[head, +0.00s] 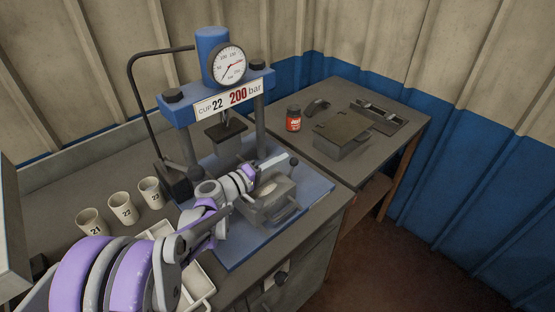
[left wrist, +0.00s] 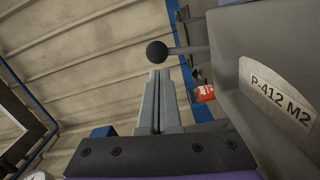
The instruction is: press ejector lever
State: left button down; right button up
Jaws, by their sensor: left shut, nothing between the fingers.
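The ejector lever shows as a thin rod with a black ball knob (head: 294,161) at the right of the press base. In the left wrist view the knob (left wrist: 157,52) is at the upper middle, its rod running right to a grey block marked P-412 M2 (left wrist: 280,90). In the head view this grey block (head: 272,197) sits on the blue base plate. My left gripper (head: 284,156) is shut and empty, its fingertips close to the knob. In the left wrist view its fingertips (left wrist: 159,74) appear just below the knob; I cannot tell whether they touch. My right gripper is not in view.
The blue press (head: 211,60) with a gauge stands behind my arm. Several numbered cups (head: 122,207) stand at the left. On the side table (head: 340,90) are a red jar (head: 293,119), a grey box (head: 342,133) and a tray of parts (head: 380,116).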

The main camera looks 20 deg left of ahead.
aim_at(292, 165)
pick_arm(q)
jog(key=shift+s+d+m, duration=0.15)
jog(key=shift+d+m, duration=0.15)
jog(key=shift+s+d, duration=0.1)
jog(key=shift+d, duration=0.05)
jog(key=shift+s+d+f+m+p, duration=0.15)
jog(key=shift+s+d+m, duration=0.15)
jog(key=shift+d+m, duration=0.3)
jog(key=shift+s+d+r+m+p, duration=0.15)
jog(key=shift+s+d+m, duration=0.2)
jog(key=shift+m, duration=0.35)
jog(key=shift+s+d+f+m+y, duration=0.1)
jog(key=shift+s+d+f+m, duration=0.55)
jog(key=shift+m, duration=0.9)
jog(key=shift+s+d+f+m+y, duration=0.15)
jog(key=shift+d+f+m, duration=0.35)
jog(key=shift+d+m, duration=0.75)
jog(key=shift+s+d+f+m+y, duration=0.1)
jog(key=shift+s+d+f+m, duration=0.4)
jog(key=shift+m, duration=1.4)
jog(key=shift+a, duration=0.1)
